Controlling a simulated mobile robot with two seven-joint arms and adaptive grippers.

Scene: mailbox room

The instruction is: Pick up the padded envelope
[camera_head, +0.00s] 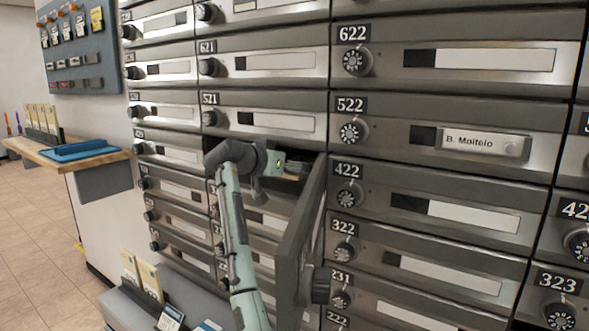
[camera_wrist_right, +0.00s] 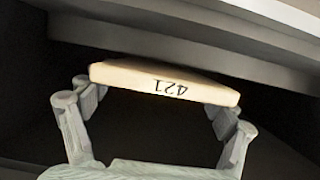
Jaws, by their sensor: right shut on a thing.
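The padded envelope (camera_wrist_right: 165,82) is a tan, thick-edged piece with "421" on its edge, upside down in the right wrist view. My right gripper (camera_wrist_right: 160,100) has a finger at each side of it and is shut on it, inside a dark compartment. In the head view my right arm reaches into an open mailbox below 521, whose grey door (camera_head: 302,235) swings out toward me. A small tan strip (camera_head: 295,177) shows at the opening; most of the gripper and envelope is hidden there. My left gripper is not in view.
Closed mailboxes surround the opening, including 522 (camera_head: 440,135) and 422 (camera_head: 430,205) to its right. The open door stands close to the right of my arm. At left are a wooden shelf with a blue tray (camera_head: 82,150) and a wall board (camera_head: 78,48).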

